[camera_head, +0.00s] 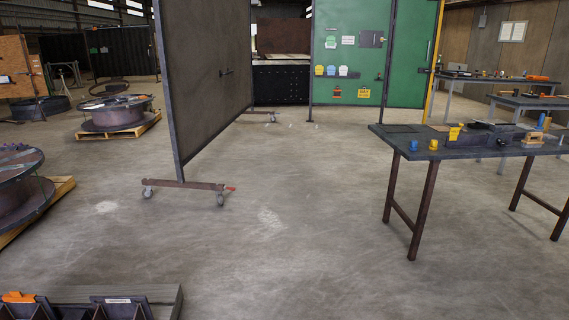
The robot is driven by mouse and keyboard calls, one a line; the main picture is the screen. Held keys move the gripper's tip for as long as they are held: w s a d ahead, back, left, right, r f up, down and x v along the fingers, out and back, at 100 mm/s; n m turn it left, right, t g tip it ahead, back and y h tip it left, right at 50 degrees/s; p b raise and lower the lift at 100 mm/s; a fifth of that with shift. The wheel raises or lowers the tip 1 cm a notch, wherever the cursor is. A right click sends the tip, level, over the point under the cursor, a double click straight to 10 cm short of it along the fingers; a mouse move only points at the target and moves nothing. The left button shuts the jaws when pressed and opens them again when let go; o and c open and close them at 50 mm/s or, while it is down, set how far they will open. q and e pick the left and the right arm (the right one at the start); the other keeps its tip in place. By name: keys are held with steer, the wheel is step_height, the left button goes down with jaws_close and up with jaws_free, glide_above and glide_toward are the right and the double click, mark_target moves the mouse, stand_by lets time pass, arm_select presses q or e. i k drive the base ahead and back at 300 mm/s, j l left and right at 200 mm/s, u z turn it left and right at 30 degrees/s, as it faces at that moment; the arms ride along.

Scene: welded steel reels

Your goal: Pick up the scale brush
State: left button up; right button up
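I cannot make out a scale brush for certain. A dark work table (470,150) stands at the right with small items on it. Near its right part is a tan wooden-looking item (533,136), too small to tell whether it is a brush. A blue item (412,145), a yellow cup-like item (433,145) and a yellow tag-like item (454,133) are near the table's left and middle. Neither of my grippers shows in the head view.
A wheeled dark screen (210,80) stands left of centre. Steel reels on pallets (113,112) are at the left. A bin rack (165,300) with an orange item (18,297) is at the bottom left. The floor (300,230) before the table is clear.

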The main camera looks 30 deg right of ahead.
mark_target(528, 143)
steer(key=z, duration=2.55)
